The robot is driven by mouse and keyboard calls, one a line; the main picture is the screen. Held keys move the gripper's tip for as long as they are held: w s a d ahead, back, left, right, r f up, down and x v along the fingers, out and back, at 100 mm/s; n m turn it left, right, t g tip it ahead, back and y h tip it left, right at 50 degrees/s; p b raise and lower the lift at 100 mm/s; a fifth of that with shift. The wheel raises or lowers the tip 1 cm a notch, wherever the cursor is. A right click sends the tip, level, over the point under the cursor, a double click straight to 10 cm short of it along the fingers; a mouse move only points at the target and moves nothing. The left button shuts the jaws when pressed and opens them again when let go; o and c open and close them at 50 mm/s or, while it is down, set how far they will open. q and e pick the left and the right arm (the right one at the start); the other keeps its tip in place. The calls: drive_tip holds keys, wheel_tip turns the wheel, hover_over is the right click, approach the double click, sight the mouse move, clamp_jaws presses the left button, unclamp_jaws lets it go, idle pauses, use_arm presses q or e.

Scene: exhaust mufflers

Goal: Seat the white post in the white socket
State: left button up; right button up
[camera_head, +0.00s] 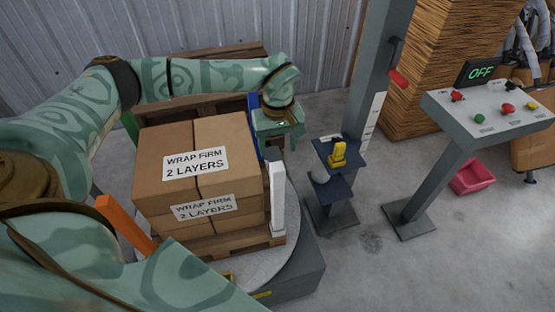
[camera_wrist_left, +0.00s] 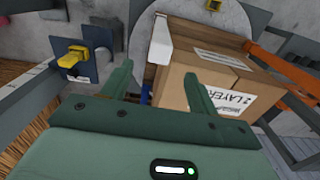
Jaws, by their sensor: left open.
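The white post (camera_head: 278,203) stands upright at the near right corner of the boxed pallet load in the head view. It also shows in the left wrist view (camera_wrist_left: 161,42), beyond the fingers. The white socket cannot be made out; the foot of the post is by the pallet corner, and I cannot tell how it sits there. My left gripper (camera_head: 278,138) is open and empty, above and behind the post at the far right side of the boxes. Its two spread fingers show in the wrist view (camera_wrist_left: 158,88). My right gripper is not in view.
Brown boxes (camera_head: 164,146) stand on a wooden pallet on a round turntable (camera_head: 291,217). An orange post (camera_head: 124,225) and a blue post (camera_head: 255,119) stand at other corners. A dark stand with a yellow part (camera_head: 338,153) and a control panel (camera_head: 490,112) are to the right.

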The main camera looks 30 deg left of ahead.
use_arm(q)
wheel_tip(320, 180, up, 3)
drive_tip(key=shift+r, duration=0.2)
idle(0.5)
